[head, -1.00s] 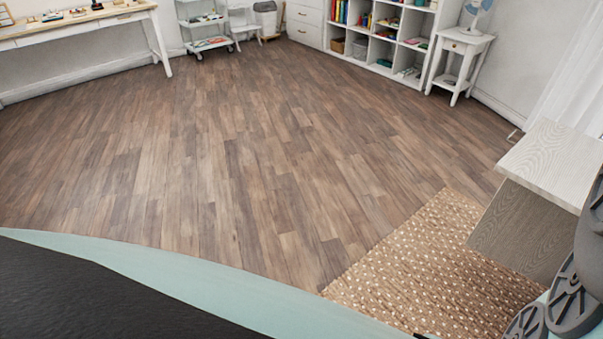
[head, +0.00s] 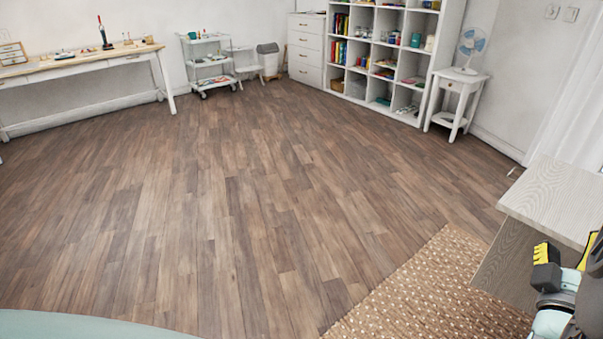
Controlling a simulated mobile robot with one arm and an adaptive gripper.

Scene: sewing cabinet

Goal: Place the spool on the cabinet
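I cannot make out a spool in the head view. A pale wood-grained piece of furniture (head: 553,198) with a flat top stands at the right edge, cut off by the frame; I cannot tell whether it is the task's cabinet. Its visible top is bare. My gripper (head: 567,255) is at the lower right, in front of this furniture's side. Its yellow and black fingertips look apart, with nothing seen between them.
A woven rug (head: 432,292) lies at the lower right. The wooden floor (head: 220,210) is clear. Along the back stand a long table (head: 75,64), a white cart (head: 209,62), a drawer unit (head: 306,52), a shelf (head: 385,50) and a side table (head: 455,82) with a fan (head: 470,48).

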